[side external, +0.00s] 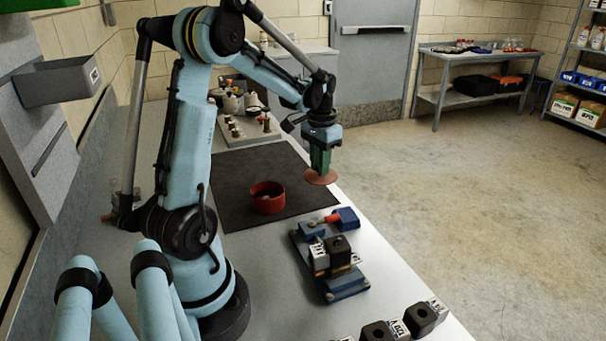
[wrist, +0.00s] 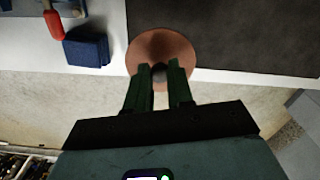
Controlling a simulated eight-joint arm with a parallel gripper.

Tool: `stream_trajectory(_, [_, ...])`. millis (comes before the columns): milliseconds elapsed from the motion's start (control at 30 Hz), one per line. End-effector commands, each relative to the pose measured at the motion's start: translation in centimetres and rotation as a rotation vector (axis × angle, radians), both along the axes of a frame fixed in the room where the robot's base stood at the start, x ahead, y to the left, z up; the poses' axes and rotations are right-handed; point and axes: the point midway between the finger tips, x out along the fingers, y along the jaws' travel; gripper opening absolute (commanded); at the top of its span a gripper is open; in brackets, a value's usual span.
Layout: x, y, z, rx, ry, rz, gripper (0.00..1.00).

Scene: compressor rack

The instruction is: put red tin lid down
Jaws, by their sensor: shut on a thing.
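The red tin lid (side external: 320,178) is a round reddish-brown disc held below my gripper (side external: 319,168) in the side view. In the wrist view my gripper (wrist: 162,68) has its two green fingers closed on the dark knob at the middle of the lid (wrist: 145,45). The lid is over the right edge of the dark mat, apart from the tin. The open red tin (side external: 267,198) stands on the mat with something small inside that I cannot make out.
The dark mat (side external: 225,180) lies on the light bench. A blue block (side external: 346,217), a red-handled tool (side external: 326,220) and a fixture with dark-topped blocks (side external: 339,250) are nearer the camera. Several blocks (side external: 378,331) stand at the front edge. Pegs on a board (side external: 245,135) are behind.

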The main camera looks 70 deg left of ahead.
Motion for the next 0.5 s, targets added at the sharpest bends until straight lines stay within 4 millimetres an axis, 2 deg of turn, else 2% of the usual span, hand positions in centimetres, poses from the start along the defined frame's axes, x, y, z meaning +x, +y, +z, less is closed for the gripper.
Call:
stream_trajectory(33, [-0.1,0.9,-0.5,0.000,0.000,0.003,0.00])
stream_trajectory(167, [-0.3,2.0,-1.2,0.000,0.000,0.001,0.00])
stream_trajectory(267, [-0.3,2.3,-1.6,0.000,0.000,-0.001,0.00])
stream_trajectory(500, [-0.3,2.3,-4.6,0.000,0.000,-0.001,0.00])
